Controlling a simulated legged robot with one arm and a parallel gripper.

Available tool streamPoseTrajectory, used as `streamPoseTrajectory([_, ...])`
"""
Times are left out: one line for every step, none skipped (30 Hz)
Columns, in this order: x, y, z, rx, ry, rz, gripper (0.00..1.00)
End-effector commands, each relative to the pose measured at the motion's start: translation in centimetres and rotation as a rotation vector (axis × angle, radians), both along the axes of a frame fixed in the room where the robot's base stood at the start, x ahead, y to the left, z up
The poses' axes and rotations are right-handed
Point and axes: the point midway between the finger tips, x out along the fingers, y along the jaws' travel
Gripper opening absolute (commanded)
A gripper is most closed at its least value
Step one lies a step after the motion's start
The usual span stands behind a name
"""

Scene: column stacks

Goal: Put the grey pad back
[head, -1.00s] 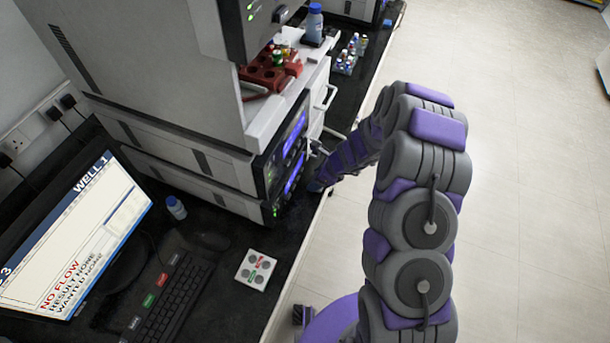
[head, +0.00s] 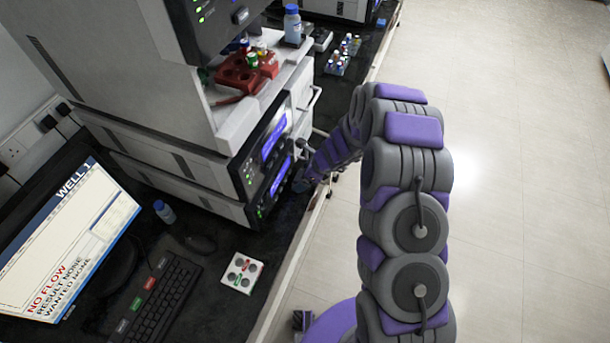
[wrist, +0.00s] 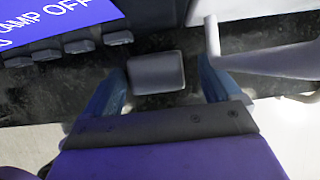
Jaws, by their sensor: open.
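In the wrist view a grey, squarish pad (wrist: 155,73) lies over the dark bench top, between the two blue fingers of my gripper (wrist: 161,70). The fingers are apart, one on each side of the pad, with a visible gap to each. I cannot tell how far the fingertips are above or below it. In the head view my gripper (head: 301,183) is low beside the front of the instrument stack (head: 262,165). The pad cannot be made out there.
A screen reading "LAMP OFF" (wrist: 60,18) and a row of buttons are left of the pad; a pale handle (wrist: 213,38) is right. A monitor (head: 70,240), keyboard (head: 155,305), small bottle (head: 164,211) and white marked plate (head: 242,272) stand on the bench.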

Motion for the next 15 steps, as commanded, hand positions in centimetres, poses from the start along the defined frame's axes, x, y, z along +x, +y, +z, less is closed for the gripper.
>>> streamPoseTrajectory([0.0, 0.1, 0.0, 0.0, 0.0, 0.0, 0.9])
streamPoseTrajectory([0.0, 0.1, 0.0, -0.001, 0.0, 0.0, 0.9])
streamPoseTrajectory([0.0, 0.1, 0.0, -0.001, 0.0, 0.0, 0.9])
streamPoseTrajectory([0.0, 0.1, 0.0, -0.002, 0.0, 0.0, 0.9])
streamPoseTrajectory([0.0, 0.1, 0.0, -0.002, 0.0, 0.0, 0.9])
streamPoseTrajectory([0.0, 0.0, 0.2, -0.002, 0.0, 0.0, 0.9])
streamPoseTrajectory([0.0, -0.1, 0.3, -0.002, -0.001, -0.001, 0.9])
streamPoseTrajectory([-0.1, -0.2, 0.6, -0.001, -0.001, -0.002, 0.9])
streamPoseTrajectory([-0.1, -0.5, 1.0, 0.0, -0.001, -0.002, 0.9])
streamPoseTrajectory([-0.2, -0.7, 1.3, -0.001, -0.002, -0.002, 0.9])
streamPoseTrajectory([-0.2, -0.9, 1.7, -0.001, -0.002, -0.003, 0.9])
streamPoseTrajectory([-0.4, -1.3, 2.4, 0.0, -0.002, -0.003, 0.9])
streamPoseTrajectory([-0.5, -1.6, 2.9, 0.001, -0.001, -0.004, 0.9])
streamPoseTrajectory([-0.6, -1.9, 3.4, 0.001, -0.002, -0.003, 0.9])
streamPoseTrajectory([-0.7, -2.4, 4.3, 0.002, -0.002, -0.004, 0.9])
